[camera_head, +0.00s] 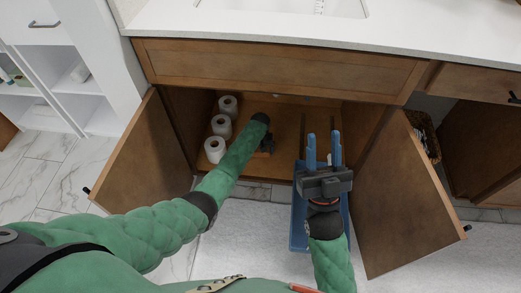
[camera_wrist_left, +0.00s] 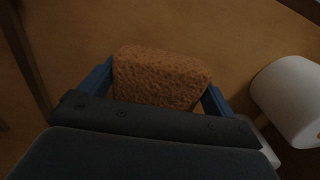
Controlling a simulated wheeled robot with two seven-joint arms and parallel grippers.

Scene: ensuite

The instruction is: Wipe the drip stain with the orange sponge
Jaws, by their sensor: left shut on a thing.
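The orange sponge (camera_wrist_left: 160,78) sits between the blue fingers of my left gripper (camera_wrist_left: 158,88) in the left wrist view. The gripper is shut on it. In the head view my left gripper (camera_head: 268,144) is inside the open under-sink cabinet (camera_head: 287,119), right of the toilet rolls; it is dark there and the sponge is hard to make out. My right gripper (camera_head: 324,150) is open and empty, its two blue fingers apart, in front of the cabinet and above a blue tray. I cannot make out the drip stain in either view.
Several toilet rolls (camera_head: 215,149) stand at the cabinet's left; one (camera_wrist_left: 292,100) is close to my left gripper. The left door (camera_head: 145,155) and right door (camera_head: 405,195) are swung open. The blue tray (camera_head: 299,232) lies at the front. The countertop (camera_head: 440,35) overhangs.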

